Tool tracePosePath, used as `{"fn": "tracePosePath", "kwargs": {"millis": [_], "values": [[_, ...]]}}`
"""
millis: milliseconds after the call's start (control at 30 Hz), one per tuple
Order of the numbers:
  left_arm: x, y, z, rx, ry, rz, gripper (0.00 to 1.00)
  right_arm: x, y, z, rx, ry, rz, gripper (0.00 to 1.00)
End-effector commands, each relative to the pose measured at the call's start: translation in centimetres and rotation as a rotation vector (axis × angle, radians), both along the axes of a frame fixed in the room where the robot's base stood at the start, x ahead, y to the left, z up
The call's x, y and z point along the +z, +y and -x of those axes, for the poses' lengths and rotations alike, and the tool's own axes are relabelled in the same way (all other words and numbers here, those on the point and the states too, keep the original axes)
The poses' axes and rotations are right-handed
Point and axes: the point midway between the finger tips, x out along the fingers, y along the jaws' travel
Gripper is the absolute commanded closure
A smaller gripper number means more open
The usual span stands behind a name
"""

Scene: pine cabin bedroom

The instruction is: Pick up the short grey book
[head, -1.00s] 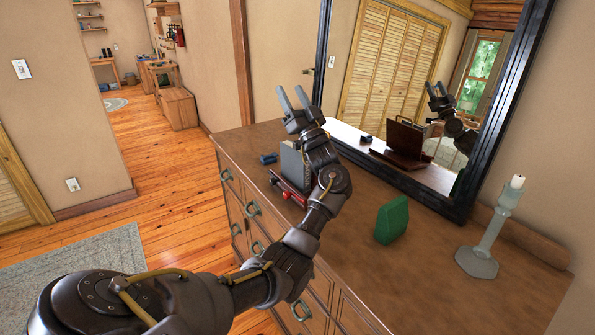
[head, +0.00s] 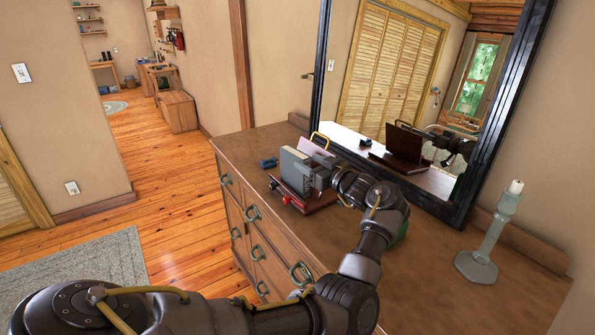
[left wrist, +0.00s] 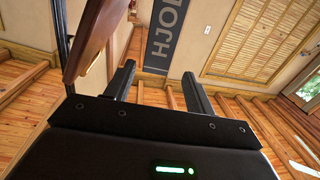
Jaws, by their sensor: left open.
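The grey book (head: 293,168) stands upright in a dark red wooden holder (head: 322,200) on the dresser. A dark grey spine with the letters "HJOL" (left wrist: 160,50), apparently this book, shows in the left wrist view. My left gripper (head: 310,172) is open at the right side of the book, its fingers pointing towards it. In the left wrist view the spine lies ahead, between the lines of the two fingers (left wrist: 158,83), and the gripper does not hold it. Whether a finger touches the book cannot be told. My right gripper is not in view.
A green object (head: 402,232) is mostly hidden by my left arm. A candlestick (head: 490,240) stands right. A black-framed mirror (head: 488,120) backs the dresser (head: 240,150).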

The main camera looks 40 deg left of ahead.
Motion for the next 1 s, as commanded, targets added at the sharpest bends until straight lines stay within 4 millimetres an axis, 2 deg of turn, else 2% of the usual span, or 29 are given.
{"fn": "tracePosePath", "kwargs": {"millis": [100,367,533,700,967,1000], "values": [[0.2,1.3,-0.2,0.002,0.0,-0.001,0.45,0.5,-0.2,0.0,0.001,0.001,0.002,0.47],[0.2,2.2,-0.5,0.001,0.001,-0.001,0.45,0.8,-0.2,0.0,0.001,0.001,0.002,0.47],[0.5,4.5,-1.6,0.003,0.003,-0.002,0.45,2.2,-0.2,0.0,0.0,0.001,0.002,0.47],[0.2,6.3,-2.0,0.001,0.001,-0.001,0.45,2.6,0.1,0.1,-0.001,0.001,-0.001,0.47],[0.0,6.6,-2.1,-0.001,-0.001,0.0,0.45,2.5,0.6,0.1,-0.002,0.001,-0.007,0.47],[0.0,6.6,-2.1,-0.001,-0.001,0.0,0.48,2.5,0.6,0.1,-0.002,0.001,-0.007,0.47]]}}
